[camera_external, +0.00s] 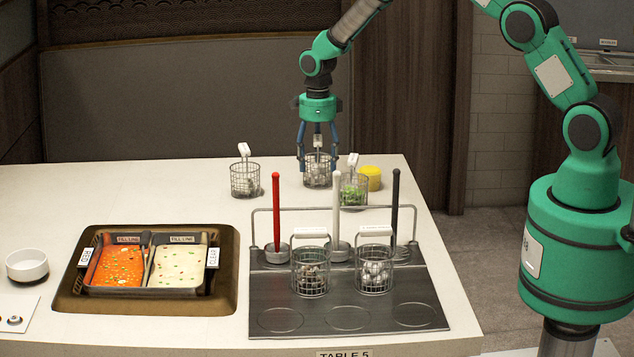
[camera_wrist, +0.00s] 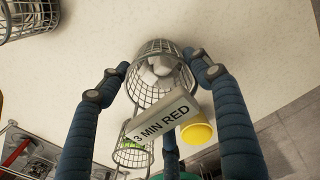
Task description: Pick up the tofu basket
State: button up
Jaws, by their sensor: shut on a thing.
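A wire basket (camera_external: 318,174) with whitish pieces, which look like tofu, is at the back of the white table. My gripper (camera_external: 318,158) points down over it, with its blue fingers around the basket's upper part and tag. In the wrist view the basket (camera_wrist: 163,72) lies between the fingers of my gripper (camera_wrist: 152,88). Its white tag (camera_wrist: 160,116) reads "3 MIN RED". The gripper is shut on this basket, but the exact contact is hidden. I cannot tell whether the basket is clear of the table.
A basket of pale pieces (camera_external: 245,180) stands to the left, a basket of greens (camera_external: 353,190) and a yellow cylinder (camera_external: 370,178) close to the right. A rack (camera_external: 300,209) with ladles and two baskets is in front. A two-part sauce pot (camera_external: 150,290) sits front left.

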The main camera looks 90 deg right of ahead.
aim_at(318, 138)
jog(key=shift+r+p, duration=1.15)
jog(key=shift+r, duration=3.9)
